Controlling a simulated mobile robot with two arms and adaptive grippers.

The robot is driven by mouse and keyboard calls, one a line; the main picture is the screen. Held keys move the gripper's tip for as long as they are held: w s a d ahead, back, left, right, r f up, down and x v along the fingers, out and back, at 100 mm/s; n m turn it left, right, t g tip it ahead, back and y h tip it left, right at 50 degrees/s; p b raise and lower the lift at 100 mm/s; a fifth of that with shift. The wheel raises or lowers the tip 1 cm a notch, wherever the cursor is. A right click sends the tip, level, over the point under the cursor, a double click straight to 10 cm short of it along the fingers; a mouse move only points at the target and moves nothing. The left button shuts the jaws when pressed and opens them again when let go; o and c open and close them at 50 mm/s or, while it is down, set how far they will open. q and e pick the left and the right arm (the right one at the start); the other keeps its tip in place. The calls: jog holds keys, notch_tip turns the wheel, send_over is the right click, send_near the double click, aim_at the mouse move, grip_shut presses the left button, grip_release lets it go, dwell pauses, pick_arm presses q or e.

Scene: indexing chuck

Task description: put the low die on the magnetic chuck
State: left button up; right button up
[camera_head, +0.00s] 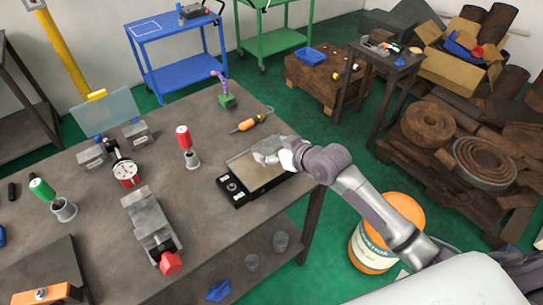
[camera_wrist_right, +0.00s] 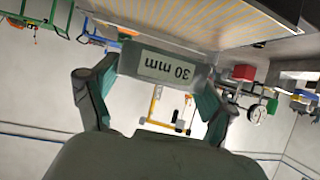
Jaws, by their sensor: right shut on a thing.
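The magnetic chuck (camera_head: 237,191) is a dark-framed plate with a tan top near the right edge of the table. My right gripper (camera_head: 270,152) is over the back part of its plate. In the right wrist view, my right gripper (camera_wrist_right: 155,95) is shut on a grey block labelled "30 mm" (camera_wrist_right: 165,68), one finger on each side. The chuck's striped face (camera_wrist_right: 215,15) is close beside the block there. I cannot tell whether block and chuck touch. The arm hides most of the block in the head view. My left gripper is not in view.
Two grey labelled blocks (camera_head: 91,156) (camera_head: 137,131) stand at the table's back left. A dial gauge (camera_head: 126,173), a red-topped holder (camera_head: 187,145), and a vise (camera_head: 150,225) are left of the chuck. A screwdriver-like orange tool (camera_head: 250,122) lies behind it.

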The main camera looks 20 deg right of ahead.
aim_at(272, 166)
jog(key=shift+w+a, duration=0.1)
jog(key=shift+w, duration=0.1)
notch_tip(272, 166, down, 3)
jog(key=shift+f+p, duration=0.15)
jog(key=shift+p, duration=0.3)
jog(key=shift+f, duration=0.35)
jog(key=shift+f, duration=0.1)
jog(key=o, duration=1.6)
jog(key=shift+s+f, duration=0.1)
jog(key=shift+f, duration=0.05)
jog(key=shift+o, duration=0.2)
